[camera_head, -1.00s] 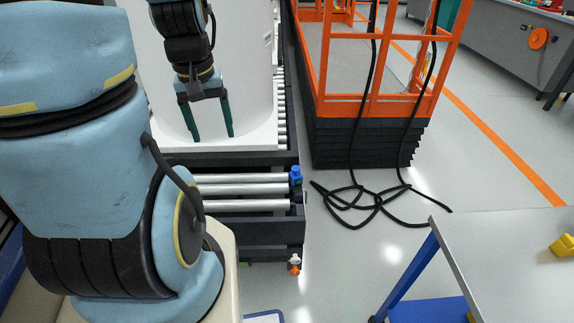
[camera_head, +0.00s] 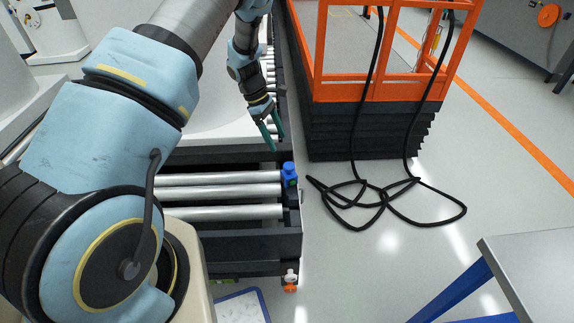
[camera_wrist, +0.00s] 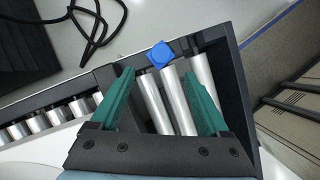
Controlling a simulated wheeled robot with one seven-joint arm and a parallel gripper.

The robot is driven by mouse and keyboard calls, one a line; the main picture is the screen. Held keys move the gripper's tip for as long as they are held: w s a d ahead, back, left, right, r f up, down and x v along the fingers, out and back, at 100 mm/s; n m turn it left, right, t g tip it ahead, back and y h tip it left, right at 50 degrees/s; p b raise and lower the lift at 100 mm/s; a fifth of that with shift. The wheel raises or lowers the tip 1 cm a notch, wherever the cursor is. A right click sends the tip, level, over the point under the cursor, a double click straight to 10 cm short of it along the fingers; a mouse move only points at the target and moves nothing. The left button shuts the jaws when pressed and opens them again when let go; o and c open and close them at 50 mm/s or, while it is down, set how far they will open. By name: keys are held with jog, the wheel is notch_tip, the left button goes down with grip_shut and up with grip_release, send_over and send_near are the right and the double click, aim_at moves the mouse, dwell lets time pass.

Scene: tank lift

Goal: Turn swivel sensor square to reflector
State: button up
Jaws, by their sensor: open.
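The blue swivel sensor (camera_head: 289,174) sits on the right side rail at the near end of the roller conveyor (camera_head: 294,236). In the wrist view the sensor (camera_wrist: 160,55) shows from above as a blue block beyond my fingertips and between their lines. My gripper (camera_head: 274,145) has green fingers, is open and empty, and hangs above and behind the sensor, apart from it. In the wrist view the open fingers (camera_wrist: 161,74) spread over the rollers. An orange and white fitting (camera_head: 290,281) sits low on the conveyor's end; I cannot tell whether it is the reflector.
An orange lift cage on a black bellows base (camera_head: 367,132) stands right of the conveyor. A black cable (camera_head: 350,205) lies looped on the floor beside it. A white tank stands behind the rollers. A grey-topped table (camera_head: 540,262) is at the lower right.

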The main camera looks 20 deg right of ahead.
aim_at(289, 165)
jog(key=p+x, duration=0.1)
jog(key=x, duration=0.9)
grip_shut()
dwell(0.4)
